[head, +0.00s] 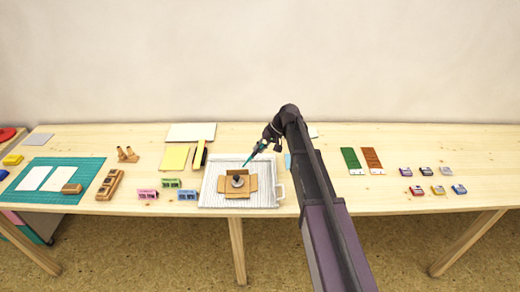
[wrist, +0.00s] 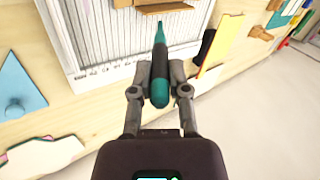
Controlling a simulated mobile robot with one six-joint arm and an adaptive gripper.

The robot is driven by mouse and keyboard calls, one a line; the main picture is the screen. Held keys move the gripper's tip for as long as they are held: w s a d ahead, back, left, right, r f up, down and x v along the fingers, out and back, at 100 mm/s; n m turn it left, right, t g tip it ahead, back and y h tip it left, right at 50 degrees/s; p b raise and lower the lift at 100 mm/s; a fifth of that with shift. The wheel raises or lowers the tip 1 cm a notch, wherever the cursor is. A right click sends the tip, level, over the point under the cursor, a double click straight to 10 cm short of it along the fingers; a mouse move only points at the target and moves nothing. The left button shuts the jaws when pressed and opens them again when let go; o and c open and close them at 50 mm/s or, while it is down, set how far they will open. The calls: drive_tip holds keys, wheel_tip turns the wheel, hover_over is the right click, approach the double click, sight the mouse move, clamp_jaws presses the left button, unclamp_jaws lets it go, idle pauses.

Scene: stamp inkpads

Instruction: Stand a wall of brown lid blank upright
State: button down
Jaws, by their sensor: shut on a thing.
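The brown lid blank (head: 254,184) lies on a white striped board (head: 209,194), with flaps spread around its middle. A dark, round-topped weight (head: 237,181) stands on its middle. I cannot tell which walls, if any, are upright. A brown edge of the blank (wrist: 165,8) shows at the top of the wrist view; the rest is cut off. My gripper (head: 264,146) is above and to the right of the blank in the head view. It is shut on a teal tool with a dark grip (wrist: 160,50), whose tip points toward the blank and appears apart from it.
Left of the board are pink, green and blue small blocks (head: 187,196), wooden holders (head: 109,184) and a green cutting mat (head: 78,172). Yellow sheets (head: 174,158) lie behind. Green and brown strips (head: 372,160) and several inkpads (head: 438,190) lie right, with bare table between.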

drive_tip(key=shift+w+r+p, duration=0.25)
drive_tip(key=shift+r+p, duration=1.6)
drive_tip(key=shift+r, duration=0.05)
drive_tip(key=shift+w+r+p, duration=0.2)
drive_tip(key=shift+r+p, duration=1.65)
